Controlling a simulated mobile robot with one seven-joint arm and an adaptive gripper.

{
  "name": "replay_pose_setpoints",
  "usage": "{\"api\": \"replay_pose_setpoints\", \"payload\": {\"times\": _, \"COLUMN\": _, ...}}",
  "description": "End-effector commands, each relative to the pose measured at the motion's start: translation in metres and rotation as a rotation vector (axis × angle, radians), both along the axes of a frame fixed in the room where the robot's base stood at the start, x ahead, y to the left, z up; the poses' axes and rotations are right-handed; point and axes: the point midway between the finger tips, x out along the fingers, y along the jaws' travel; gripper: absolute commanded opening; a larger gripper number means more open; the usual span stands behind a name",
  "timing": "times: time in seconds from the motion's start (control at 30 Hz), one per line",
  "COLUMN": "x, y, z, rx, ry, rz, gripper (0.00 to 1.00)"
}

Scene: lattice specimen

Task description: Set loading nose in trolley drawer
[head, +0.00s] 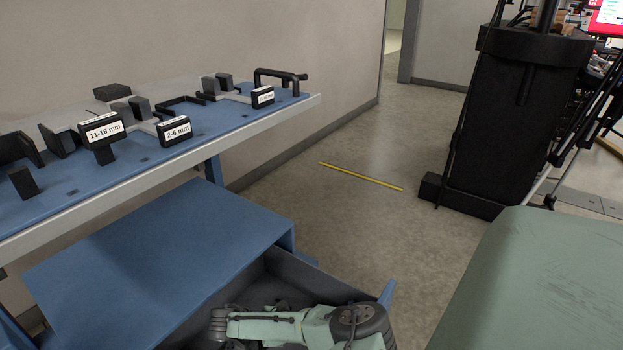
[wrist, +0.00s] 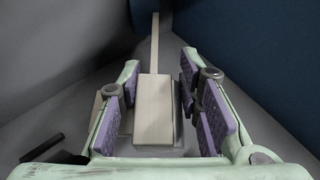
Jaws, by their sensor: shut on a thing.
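The open drawer (head: 320,276) is dark grey inside and lies at the bottom of the head view, beside the blue trolley (head: 150,262). My arm reaches down into it and hides my gripper there. In the wrist view, my gripper (wrist: 160,88) has purple pads and is shut on a pale beige block (wrist: 153,115), which seems to be the loading nose. Grey drawer surfaces (wrist: 50,75) surround it. I cannot tell whether the block touches the drawer floor.
Dark fixtures labelled 11-16 mm (head: 101,130) and 2-6 mm (head: 174,131) stand on the upper blue shelf (head: 85,183). A small dark bar (wrist: 42,145) lies left of my gripper. A black machine column (head: 515,110) stands at the right.

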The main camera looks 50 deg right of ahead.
Motion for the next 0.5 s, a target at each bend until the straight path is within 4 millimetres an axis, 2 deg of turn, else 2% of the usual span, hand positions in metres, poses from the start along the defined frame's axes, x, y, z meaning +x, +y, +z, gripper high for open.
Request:
{"api": "replay_pose_setpoints", "payload": {"times": 0.17, "x": 0.000, "y": 0.000, "z": -0.014, "rx": -0.001, "ry": 0.001, "rz": -0.002, "gripper": 0.00}}
{"api": "replay_pose_setpoints", "payload": {"times": 0.37, "x": 0.000, "y": 0.000, "z": -0.043, "rx": -0.003, "ry": 0.002, "rz": -0.002, "gripper": 0.00}}
{"api": "replay_pose_setpoints", "payload": {"times": 0.5, "x": 0.000, "y": -0.001, "z": -0.046, "rx": -0.002, "ry": 0.000, "rz": 0.000, "gripper": 0.00}}
